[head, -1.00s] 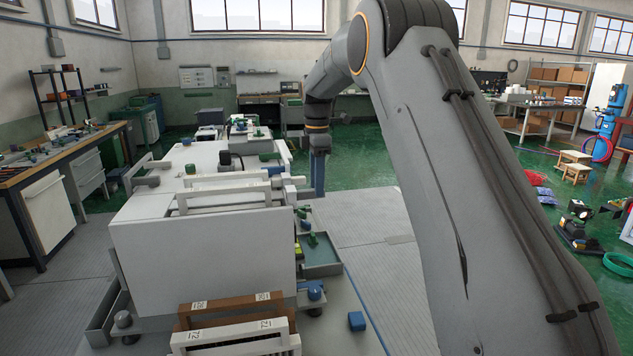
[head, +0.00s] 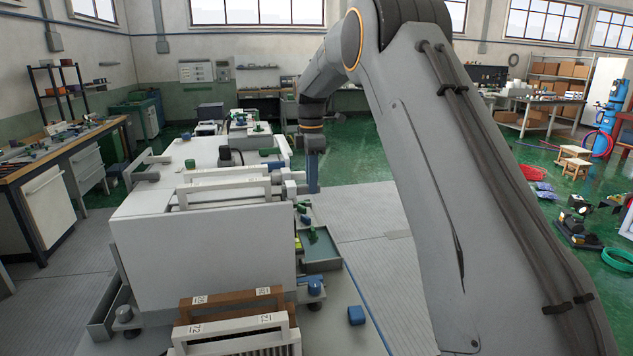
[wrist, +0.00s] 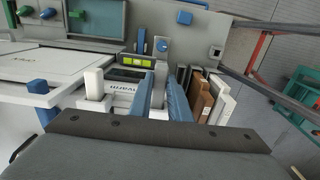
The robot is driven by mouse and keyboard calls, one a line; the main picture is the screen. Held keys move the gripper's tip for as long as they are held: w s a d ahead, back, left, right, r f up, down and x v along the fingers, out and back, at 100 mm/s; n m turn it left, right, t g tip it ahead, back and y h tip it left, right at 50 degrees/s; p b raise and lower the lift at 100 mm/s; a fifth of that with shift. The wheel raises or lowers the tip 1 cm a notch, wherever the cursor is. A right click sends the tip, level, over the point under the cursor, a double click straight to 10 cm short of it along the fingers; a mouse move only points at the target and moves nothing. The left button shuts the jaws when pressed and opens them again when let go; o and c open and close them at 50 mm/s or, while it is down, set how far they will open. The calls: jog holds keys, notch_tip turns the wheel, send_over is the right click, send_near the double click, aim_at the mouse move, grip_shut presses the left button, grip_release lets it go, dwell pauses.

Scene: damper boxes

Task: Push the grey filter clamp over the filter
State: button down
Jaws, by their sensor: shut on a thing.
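My gripper (wrist: 160,100) shows two blue fingers in the wrist view, shut on an upright grey piece that appears to be the grey filter clamp (wrist: 158,82). In the head view my gripper (head: 313,178) is at the right side of the white damper box (head: 200,245), beside grey clamp parts; the contact is too small to see there. White filter frames (head: 225,190) stand in slots on top of the box. The wrist view shows a white upright end (wrist: 95,84) left of the fingers. I cannot tell how far the clamp overlaps the filter.
Brown (wrist: 202,98) and white (wrist: 222,104) filter frames stand close right of the fingers. In the head view a green-lined tray (head: 318,250) and a blue block (head: 356,315) lie right of the box.

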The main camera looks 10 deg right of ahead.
aim_at(301, 186)
jog(key=shift+a, duration=1.3)
jog(key=c, duration=1.6)
grip_release()
jog(key=shift+a, duration=0.2)
jog(key=shift+c, duration=0.2)
jog(key=shift+d, duration=0.15)
jog(key=shift+r, duration=0.1)
jog(key=shift+r, duration=0.2)
notch_tip(301, 186, up, 7)
jog(key=b, duration=0.3)
jog(key=shift+r, duration=0.15)
